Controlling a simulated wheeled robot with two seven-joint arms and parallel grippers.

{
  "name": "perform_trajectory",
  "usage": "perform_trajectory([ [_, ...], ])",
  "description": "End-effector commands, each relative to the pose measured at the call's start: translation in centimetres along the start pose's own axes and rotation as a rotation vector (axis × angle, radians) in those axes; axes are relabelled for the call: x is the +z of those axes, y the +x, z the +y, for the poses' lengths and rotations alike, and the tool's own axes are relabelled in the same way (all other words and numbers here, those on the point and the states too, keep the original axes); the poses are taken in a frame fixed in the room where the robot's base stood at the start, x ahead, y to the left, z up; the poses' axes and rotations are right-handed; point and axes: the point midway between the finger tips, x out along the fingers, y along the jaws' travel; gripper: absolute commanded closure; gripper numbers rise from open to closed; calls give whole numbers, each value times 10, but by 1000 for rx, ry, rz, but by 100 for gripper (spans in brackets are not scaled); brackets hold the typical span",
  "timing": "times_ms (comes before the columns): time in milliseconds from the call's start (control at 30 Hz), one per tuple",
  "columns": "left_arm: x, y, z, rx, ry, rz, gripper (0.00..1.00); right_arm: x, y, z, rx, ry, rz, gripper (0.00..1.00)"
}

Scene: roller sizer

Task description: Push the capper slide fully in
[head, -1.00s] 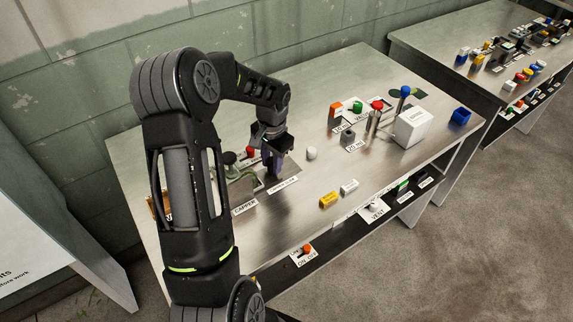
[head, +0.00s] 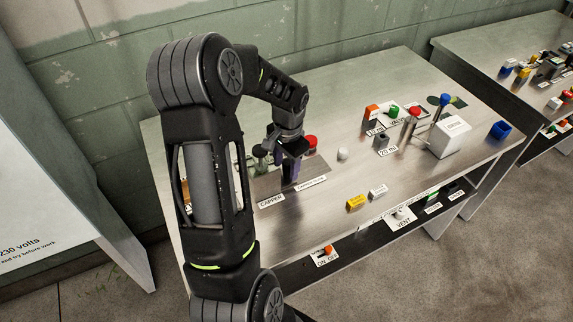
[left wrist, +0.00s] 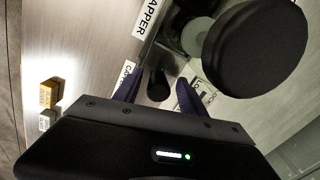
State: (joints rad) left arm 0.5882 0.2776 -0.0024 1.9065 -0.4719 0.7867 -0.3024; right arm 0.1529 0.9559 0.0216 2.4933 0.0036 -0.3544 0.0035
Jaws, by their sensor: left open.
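The capper station sits on the metal bench behind its CAPPER label (head: 271,200), mostly hidden by my arm in the head view. My left gripper (head: 287,174) is open, pointing down over the station. In the left wrist view, the purple fingers of my left gripper (left wrist: 158,92) stand either side of a small dark knob (left wrist: 158,85), which may be the slide's handle. I cannot tell whether they touch it. A large black round head (left wrist: 255,45) rises beside them. How far in the slide is cannot be seen. My right gripper is not in view.
A red button (head: 310,142) stands just right of the gripper. The middle bench is mostly clear.

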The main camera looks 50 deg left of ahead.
Motion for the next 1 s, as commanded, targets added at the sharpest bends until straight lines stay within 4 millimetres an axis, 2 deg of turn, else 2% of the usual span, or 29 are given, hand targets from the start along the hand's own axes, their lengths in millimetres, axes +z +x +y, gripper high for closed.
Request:
perform_trajectory([
  [267, -1, -6, 0, -2, 0, 3, 51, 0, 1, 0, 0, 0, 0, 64],
  [700, -1, -70, 0, -2, 0, 4, 51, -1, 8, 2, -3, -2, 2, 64],
  [1000, 0, -78, 0, 0, 0, 0, 51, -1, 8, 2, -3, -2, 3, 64],
])
